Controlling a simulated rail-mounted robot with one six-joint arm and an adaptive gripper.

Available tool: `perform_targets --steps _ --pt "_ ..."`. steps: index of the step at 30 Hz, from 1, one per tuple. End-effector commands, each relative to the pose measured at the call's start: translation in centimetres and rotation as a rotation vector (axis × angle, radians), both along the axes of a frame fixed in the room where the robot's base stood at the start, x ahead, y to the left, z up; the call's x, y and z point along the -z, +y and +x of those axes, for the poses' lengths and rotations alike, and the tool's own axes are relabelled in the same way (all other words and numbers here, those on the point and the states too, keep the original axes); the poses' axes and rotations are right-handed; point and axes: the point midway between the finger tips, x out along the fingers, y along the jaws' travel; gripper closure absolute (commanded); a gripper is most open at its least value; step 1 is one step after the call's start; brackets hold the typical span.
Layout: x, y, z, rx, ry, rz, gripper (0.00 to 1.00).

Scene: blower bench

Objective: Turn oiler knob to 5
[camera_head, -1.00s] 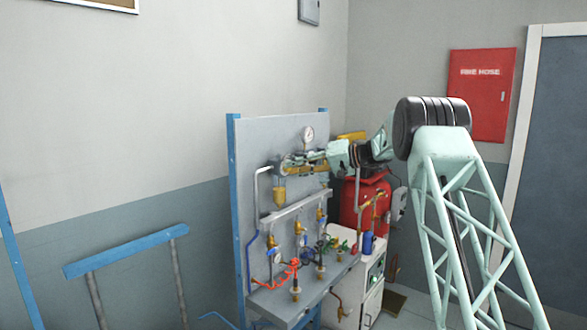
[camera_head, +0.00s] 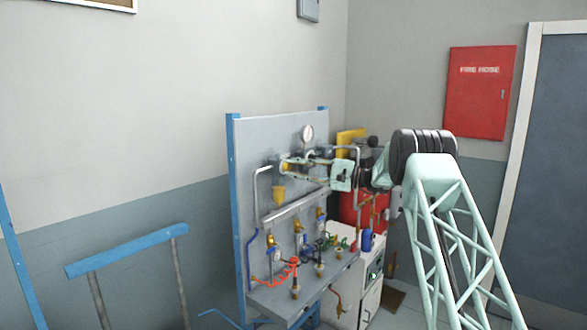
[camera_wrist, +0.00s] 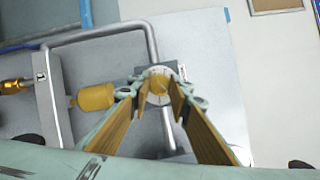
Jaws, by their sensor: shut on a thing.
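The oiler knob (camera_wrist: 159,84), a small round part with a yellowish centre and pale rim, sits between my fingertips in the wrist view. My gripper (camera_wrist: 158,88) is shut on it, one finger on each side. The fingers partly cover it, and its number marks are too small to read. A yellow bowl (camera_wrist: 92,97) lies just left of the fingertips; it also shows in the head view (camera_head: 279,196), hanging below the pipe. In the head view my gripper (camera_head: 287,168) is at the upper part of the panel, and the knob cannot be made out.
The grey panel (camera_head: 260,145) carries bent pipes and a white gauge (camera_head: 307,133) above my gripper. Several valves and a red coiled hose (camera_head: 289,268) are lower down. A red machine (camera_head: 352,205) and white cabinet (camera_head: 345,246) stand to the right.

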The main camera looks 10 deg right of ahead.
Motion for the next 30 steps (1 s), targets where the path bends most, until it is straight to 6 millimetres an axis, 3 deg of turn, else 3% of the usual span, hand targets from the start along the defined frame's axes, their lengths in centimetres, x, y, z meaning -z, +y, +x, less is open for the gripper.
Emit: perform_targets --steps 30 --pt "0.46 0.30 -0.22 -0.001 0.579 0.654 0.92"
